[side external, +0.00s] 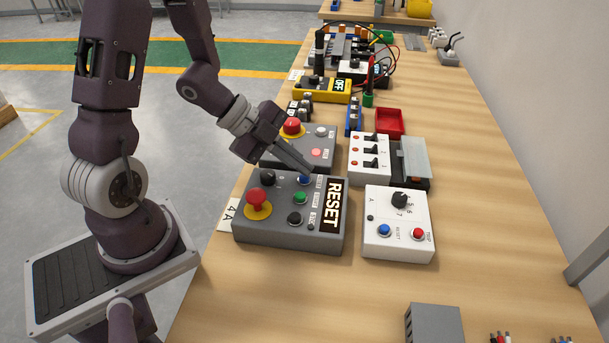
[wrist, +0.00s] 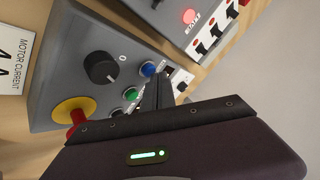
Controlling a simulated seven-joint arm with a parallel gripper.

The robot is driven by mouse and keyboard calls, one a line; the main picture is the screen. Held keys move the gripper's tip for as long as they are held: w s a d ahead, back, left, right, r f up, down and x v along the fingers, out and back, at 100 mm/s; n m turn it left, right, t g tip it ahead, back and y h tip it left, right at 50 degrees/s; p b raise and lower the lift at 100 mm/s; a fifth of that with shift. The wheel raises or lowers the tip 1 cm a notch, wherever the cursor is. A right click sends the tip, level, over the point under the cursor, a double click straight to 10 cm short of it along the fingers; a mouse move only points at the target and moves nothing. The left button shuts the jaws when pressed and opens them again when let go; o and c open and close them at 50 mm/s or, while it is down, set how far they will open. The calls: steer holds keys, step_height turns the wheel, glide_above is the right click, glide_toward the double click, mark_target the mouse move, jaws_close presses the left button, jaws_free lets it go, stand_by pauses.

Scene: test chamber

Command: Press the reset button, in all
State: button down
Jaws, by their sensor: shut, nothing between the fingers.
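The grey control box (side external: 275,233) has a large RESET label (side external: 334,205) along its right side. On the box, a blue button (side external: 305,180) sits at the far edge, also visible in the wrist view (wrist: 147,69). A green button (side external: 299,198) and a black button (side external: 295,218) are in line with it. My gripper (side external: 311,171) is shut and empty, its tips just beside the blue button. In the wrist view, my fingers (wrist: 164,80) are to the right of the blue button. I cannot tell whether they touch the box.
A red mushroom button (side external: 257,198) on a yellow ring and a black knob (side external: 267,177) stand on the same box. A white box (side external: 398,250) with another blue button (side external: 384,230) is to the right. Another grey box (side external: 322,134) stands behind.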

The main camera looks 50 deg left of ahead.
steer(key=shift+f, duration=0.35)
stand_by(0.5)
steer(key=shift+r, duration=0.9)
steer(key=shift+r, duration=2.5)
